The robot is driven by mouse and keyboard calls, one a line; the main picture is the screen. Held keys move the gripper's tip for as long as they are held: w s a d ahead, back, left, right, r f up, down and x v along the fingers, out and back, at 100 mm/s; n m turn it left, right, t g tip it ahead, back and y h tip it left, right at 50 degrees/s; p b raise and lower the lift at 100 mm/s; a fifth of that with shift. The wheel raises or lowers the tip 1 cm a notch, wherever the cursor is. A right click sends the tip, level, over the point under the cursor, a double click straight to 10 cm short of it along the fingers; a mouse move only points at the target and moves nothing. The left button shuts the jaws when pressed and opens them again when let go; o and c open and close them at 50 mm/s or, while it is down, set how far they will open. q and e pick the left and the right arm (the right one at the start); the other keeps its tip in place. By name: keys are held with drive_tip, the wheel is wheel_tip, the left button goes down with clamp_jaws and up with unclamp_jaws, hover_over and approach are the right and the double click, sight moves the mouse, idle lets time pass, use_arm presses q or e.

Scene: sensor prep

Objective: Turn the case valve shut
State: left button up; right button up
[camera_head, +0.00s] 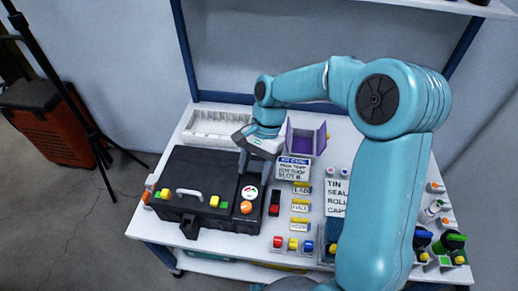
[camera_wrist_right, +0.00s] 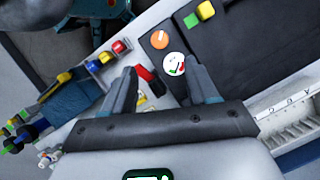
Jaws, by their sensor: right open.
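The black case (camera_head: 190,170) lies closed on the left of the white bench, with a pale handle on its lid. On a dark panel at its right end are a round orange knob with a pale mark, which looks like the valve (camera_head: 246,207), and a white gauge (camera_head: 249,192) with green and red. The valve also shows in the right wrist view (camera_wrist_right: 160,39), beyond my fingertips, with the gauge (camera_wrist_right: 174,65) nearer. My right gripper (camera_head: 254,166) is open and empty above the panel's back end, apart from the valve. My left gripper is not in view.
A white tray (camera_head: 217,123) lies behind the case and a purple open box (camera_head: 304,138) behind the sign (camera_head: 293,168). A red-and-black switch (camera_head: 275,203) sits just right of the panel. Coloured blocks (camera_head: 292,243) line the front edge; bottles stand at right.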

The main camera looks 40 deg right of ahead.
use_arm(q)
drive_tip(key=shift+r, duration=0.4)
use_arm(e)
drive_tip(key=v, duration=0.5)
drive_tip(key=shift+d+r, duration=0.1)
drive_tip(key=shift+r, duration=0.15)
